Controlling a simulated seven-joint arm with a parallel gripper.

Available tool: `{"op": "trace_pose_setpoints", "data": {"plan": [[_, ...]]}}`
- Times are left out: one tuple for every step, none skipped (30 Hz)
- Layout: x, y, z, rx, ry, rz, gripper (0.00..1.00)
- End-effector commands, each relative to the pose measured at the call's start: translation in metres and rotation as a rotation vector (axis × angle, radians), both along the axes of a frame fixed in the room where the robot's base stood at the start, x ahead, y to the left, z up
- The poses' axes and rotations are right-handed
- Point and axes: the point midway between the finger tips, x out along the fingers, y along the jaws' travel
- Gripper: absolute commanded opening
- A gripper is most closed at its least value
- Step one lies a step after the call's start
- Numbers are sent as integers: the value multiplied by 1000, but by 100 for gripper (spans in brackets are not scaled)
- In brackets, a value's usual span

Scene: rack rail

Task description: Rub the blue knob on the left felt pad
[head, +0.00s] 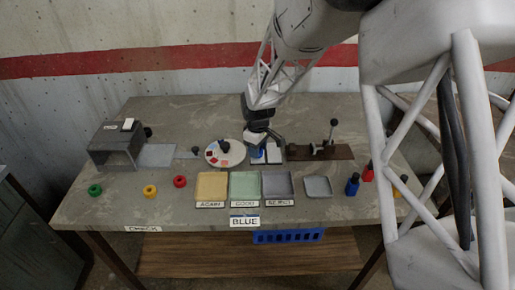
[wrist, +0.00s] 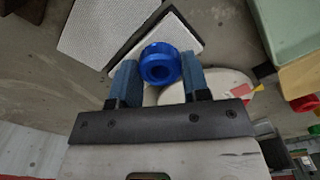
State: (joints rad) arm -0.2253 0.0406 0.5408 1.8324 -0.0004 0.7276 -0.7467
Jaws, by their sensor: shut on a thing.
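My gripper (wrist: 160,78) is shut on the blue knob (wrist: 160,64), a round ribbed part with a dark hole, held between the two fingertips. In the head view the gripper (head: 258,142) hangs over the middle of the bench with the blue knob (head: 257,153) below it. Two pale pads with a dark strip between them lie beside the knob. The right pad (wrist: 95,28) is mostly clear. The left pad (wrist: 183,30) is partly hidden by the knob. I cannot tell whether the knob touches it.
A round palette (head: 212,158) with coloured patches stands just left of the gripper. Yellow (head: 211,185), green (head: 244,185) and grey (head: 278,184) trays stand in front. A dark fixture with a lever (head: 333,136) is at right. A grey box (head: 112,153) and loose coloured rings are at left.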

Motion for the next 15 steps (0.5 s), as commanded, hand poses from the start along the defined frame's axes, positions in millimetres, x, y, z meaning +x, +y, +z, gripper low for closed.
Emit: {"op": "trace_pose_setpoints", "data": {"plan": [[-1,0,0,0,0,0,0],[-2,0,0,0,0,0,0],[-4,0,0,0,0,0,0],[-5,0,-1,0,0,0,0],[-6,0,-1,0,0,0,0],[-7,0,-1,0,0,0,0],[-8,0,-1,0,0,0,0],[-9,0,-1,0,0,0,0],[-11,0,-1,0,0,0,0],[-11,0,-1,0,0,0,0],[-12,0,-2,0,0,0,0],[-13,0,-2,0,0,0,0],[-13,0,-2,0,0,0,0],[-13,0,-2,0,0,0,0],[-13,0,-2,0,1,0,0]]}}
